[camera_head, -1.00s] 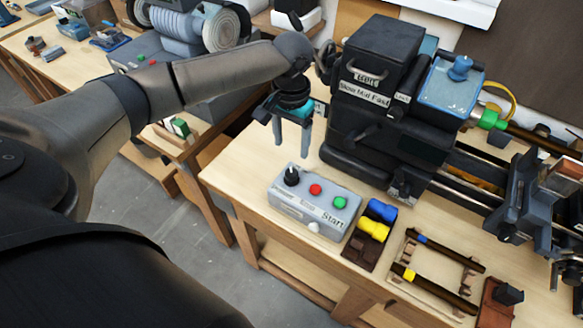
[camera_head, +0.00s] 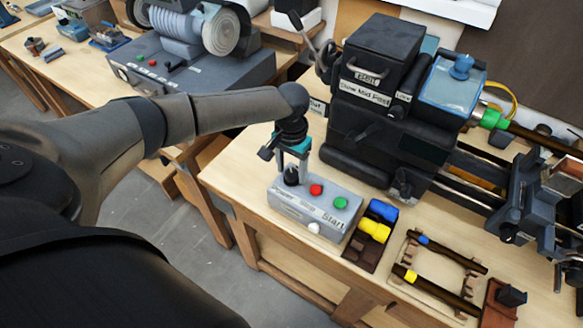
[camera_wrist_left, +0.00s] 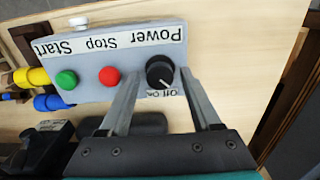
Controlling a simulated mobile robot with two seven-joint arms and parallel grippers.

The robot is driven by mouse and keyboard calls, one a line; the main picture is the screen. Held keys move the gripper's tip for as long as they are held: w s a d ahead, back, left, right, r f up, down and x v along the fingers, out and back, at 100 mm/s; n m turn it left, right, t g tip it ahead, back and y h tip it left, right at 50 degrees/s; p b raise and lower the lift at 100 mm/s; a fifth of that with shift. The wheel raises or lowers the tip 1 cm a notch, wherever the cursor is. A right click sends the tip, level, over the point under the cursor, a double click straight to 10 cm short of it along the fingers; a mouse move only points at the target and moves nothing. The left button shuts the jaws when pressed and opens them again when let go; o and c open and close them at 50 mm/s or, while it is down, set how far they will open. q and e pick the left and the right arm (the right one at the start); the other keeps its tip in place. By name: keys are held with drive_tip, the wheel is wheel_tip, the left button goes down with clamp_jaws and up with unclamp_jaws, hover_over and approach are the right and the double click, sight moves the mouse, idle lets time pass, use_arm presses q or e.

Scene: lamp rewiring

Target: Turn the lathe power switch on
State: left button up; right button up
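The grey control box (camera_head: 284,207) sits near the front edge of the wooden bench. On its top are the black power knob (camera_head: 291,177), a red stop button (camera_head: 316,190) and a green start button (camera_head: 341,203). My left gripper (camera_head: 292,172) is right over the knob, fingers pointing down. In the left wrist view the knob (camera_wrist_left: 160,72) lies between the two open fingers, near their tips (camera_wrist_left: 162,82). Its white pointer aims toward the "Off On" label, whose end is partly hidden by a finger. I cannot tell whether a finger touches the knob. My right gripper is not in view.
The black lathe headstock (camera_head: 375,130) stands just behind the box. Blue and yellow pieces (camera_head: 375,230) sit on a brown holder to its right. A wooden frame with rods (camera_head: 440,270) lies further right. A grey machine (camera_head: 195,75) stands on the other bench.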

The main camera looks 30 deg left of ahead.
use_arm(q)
clamp_jaws()
idle(0.5)
drive_tip(key=shift+r+m+p, duration=0.15)
drive_tip(key=shift+m+p, duration=1.05)
drive_tip(key=shift+m, duration=0.3)
drive_tip(key=m+p, duration=0.1)
drive_tip(key=m, duration=0.3)
drive_tip(key=shift+m+p, duration=0.3)
drive_tip(key=shift+p, duration=0.1)
drive_tip(key=m, duration=0.4)
drive_tip(key=shift+m+p, duration=0.3)
drive_tip(key=shift+p, duration=0.1)
drive_tip(key=m, duration=0.5)
drive_tip(key=shift+d+m, duration=0.1)
drive_tip(key=shift+m, duration=0.2)
drive_tip(key=shift+o, duration=0.8)
unclamp_jaws()
